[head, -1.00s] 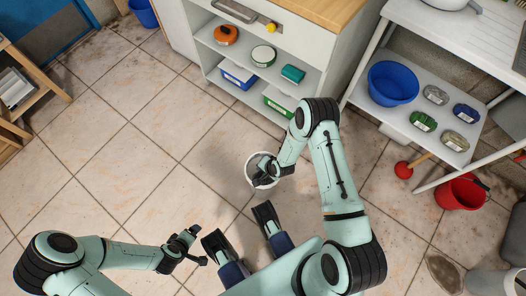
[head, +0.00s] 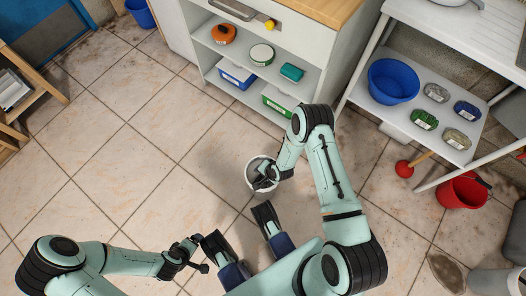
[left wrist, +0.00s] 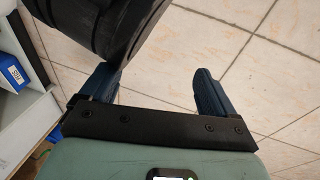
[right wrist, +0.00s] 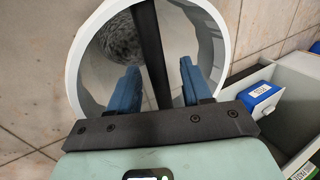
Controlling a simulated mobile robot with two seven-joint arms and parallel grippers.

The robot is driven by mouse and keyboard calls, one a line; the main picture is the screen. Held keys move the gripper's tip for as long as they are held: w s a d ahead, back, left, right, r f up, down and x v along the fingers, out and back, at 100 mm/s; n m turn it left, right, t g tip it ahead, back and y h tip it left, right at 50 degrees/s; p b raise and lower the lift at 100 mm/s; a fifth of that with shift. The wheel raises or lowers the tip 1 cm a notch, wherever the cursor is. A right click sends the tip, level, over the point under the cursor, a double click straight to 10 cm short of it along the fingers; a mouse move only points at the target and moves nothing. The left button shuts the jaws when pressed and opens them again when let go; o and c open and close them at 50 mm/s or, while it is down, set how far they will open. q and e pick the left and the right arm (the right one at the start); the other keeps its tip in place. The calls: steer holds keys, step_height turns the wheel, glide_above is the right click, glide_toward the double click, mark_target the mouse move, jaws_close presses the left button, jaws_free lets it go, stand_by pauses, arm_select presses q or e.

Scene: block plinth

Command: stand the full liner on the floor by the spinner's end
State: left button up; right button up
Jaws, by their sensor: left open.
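The liner (head: 249,182) is a round white tub in the middle of the head view, in front of the shelf unit. My right gripper (head: 263,180) is over its opening. In the right wrist view, the liner's white rim (right wrist: 75,75) surrounds my right fingers (right wrist: 160,88), which are drawn in around a dark bar (right wrist: 150,40) crossing the opening. Something grey and speckled (right wrist: 122,40) shows inside. Whether the liner touches the floor is unclear. My left gripper (head: 200,252) is open and empty at lower left; its fingers (left wrist: 155,88) stand wide apart. I cannot pick out the spinner.
A white shelf unit (head: 335,75) stands beyond the liner. At right are a rack with a blue basin (head: 392,82), a plunger (head: 404,169) and a red bucket (head: 462,192). A wooden stand (head: 40,92) is at far left. The tiled floor (head: 110,185) left of the liner is clear.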

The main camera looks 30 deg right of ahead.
steer(key=p+v, duration=0.4)
steer(key=v, duration=0.8)
arm_select(q)
step_height(320, 180, up, 6)
steer(key=s+d, duration=0.1)
steer(key=d, duration=0.1)
steer(key=shift+s+d+f+m+h, duration=0.2)
steer(key=shift+d+m+h, duration=0.1)
steer(key=shift+h, duration=0.1)
arm_select(e)
steer(key=s+a+r+n+g, duration=0.2)
steer(key=s+a+r+n, duration=0.1)
steer(key=s+a+n, duration=0.3)
steer(key=s+n, duration=0.2)
steer(key=s, duration=0.2)
steer(key=shift+n+g+y, duration=0.3)
steer(key=shift+n+y, duration=0.1)
steer(key=shift+s, duration=0.1)
